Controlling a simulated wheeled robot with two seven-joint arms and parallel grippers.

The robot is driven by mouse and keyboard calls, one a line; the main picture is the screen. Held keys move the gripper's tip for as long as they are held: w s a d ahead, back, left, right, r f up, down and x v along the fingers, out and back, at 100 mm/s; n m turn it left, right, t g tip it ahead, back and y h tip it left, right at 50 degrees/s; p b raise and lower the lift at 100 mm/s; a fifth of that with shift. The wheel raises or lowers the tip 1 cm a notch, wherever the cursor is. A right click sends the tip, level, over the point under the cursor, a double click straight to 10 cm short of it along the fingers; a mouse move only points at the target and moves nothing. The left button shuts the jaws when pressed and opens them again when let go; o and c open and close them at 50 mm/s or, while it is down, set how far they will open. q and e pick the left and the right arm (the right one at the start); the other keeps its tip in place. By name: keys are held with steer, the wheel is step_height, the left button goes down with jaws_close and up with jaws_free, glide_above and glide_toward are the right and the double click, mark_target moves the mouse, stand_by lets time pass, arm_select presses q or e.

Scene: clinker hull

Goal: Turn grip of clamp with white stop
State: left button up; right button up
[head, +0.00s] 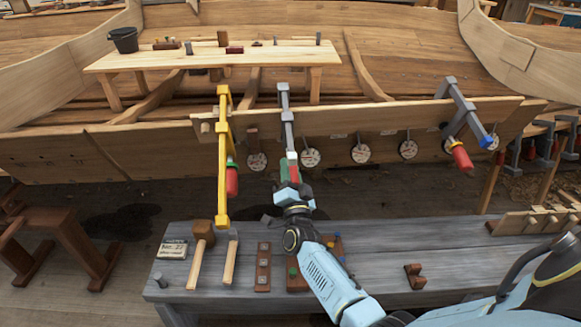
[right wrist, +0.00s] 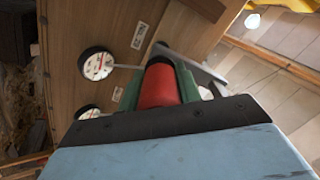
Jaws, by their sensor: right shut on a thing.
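The grey middle clamp (head: 286,110) hangs on the plank edge, and a small white stop (head: 292,155) shows at its lower end. My right gripper (head: 289,172) reaches up from below and is shut on this clamp's red grip, mostly hidden by the fingers in the head view. The right wrist view shows the red grip (right wrist: 159,87) between the two green fingers. A yellow clamp (head: 223,150) with a green stop and red grip (head: 232,181) hangs to the left. Another grey clamp (head: 462,108) with a blue stop (head: 486,141) and red grip (head: 461,156) sits far right. My left gripper is out of view.
Several round white dials (head: 360,153) hang along the plank (head: 385,112), close to the clamps. A grey bench (head: 380,262) below holds a mallet (head: 202,232) and wooden blocks. A long wooden table (head: 200,60) with a black bucket (head: 124,39) stands behind.

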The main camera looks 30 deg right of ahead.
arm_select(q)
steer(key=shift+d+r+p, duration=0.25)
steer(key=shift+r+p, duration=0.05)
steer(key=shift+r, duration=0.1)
arm_select(e)
steer(key=shift+n, duration=0.8)
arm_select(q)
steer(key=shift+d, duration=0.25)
arm_select(e)
steer(key=o, duration=1)
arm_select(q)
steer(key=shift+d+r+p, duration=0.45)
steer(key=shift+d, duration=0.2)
arm_select(e)
steer(key=v, duration=1.3)
